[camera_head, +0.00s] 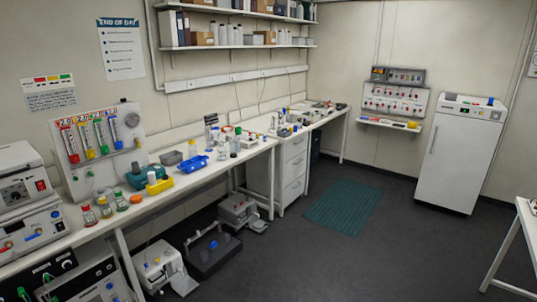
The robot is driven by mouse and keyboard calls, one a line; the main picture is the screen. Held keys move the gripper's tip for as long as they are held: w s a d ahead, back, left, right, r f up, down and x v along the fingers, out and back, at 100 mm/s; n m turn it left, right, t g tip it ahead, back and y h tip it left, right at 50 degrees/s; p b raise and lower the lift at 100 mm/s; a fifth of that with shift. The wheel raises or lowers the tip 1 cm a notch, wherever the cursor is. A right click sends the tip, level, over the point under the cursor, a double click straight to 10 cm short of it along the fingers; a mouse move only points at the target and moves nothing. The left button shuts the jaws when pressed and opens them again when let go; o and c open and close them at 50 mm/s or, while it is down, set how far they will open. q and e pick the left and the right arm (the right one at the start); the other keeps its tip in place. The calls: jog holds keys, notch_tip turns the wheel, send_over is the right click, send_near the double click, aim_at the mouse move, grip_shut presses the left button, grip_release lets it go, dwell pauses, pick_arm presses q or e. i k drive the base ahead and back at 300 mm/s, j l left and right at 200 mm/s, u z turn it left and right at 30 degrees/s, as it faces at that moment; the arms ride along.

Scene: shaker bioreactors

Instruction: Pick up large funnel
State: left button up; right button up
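I cannot make out a large funnel for certain. Many small items stand on the long white bench (232,162) along the left wall, and they are too small to tell apart at this distance. Neither of my grippers is in view.
Bottles (105,207) and a teal device (140,178) stand on the near bench. Machines (160,265) sit on the floor below. A white fridge (458,155) stands at the back right. A table (522,222) juts in at right. The dark floor (345,255) between is clear, with a green mat (343,207).

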aim_at(215, 137)
jog(key=i, duration=2.75)
jog(key=i+u, duration=0.4)
jog(key=i+l+u, duration=0.25)
jog(key=i+u, duration=0.2)
jog(key=i+l+u, duration=0.95)
jog(key=l+u, duration=0.3)
jog(key=i+l+u, duration=0.15)
jog(key=l, duration=0.25)
jog(key=i+l+u, duration=0.15)
jog(key=l, duration=0.25)
jog(key=i+l+u, duration=0.15)
jog(key=l, duration=0.3)
jog(key=l+u, duration=0.2)
jog(key=l, duration=0.2)
jog(key=i+l+u, duration=0.15)
jog(key=l, duration=0.35)
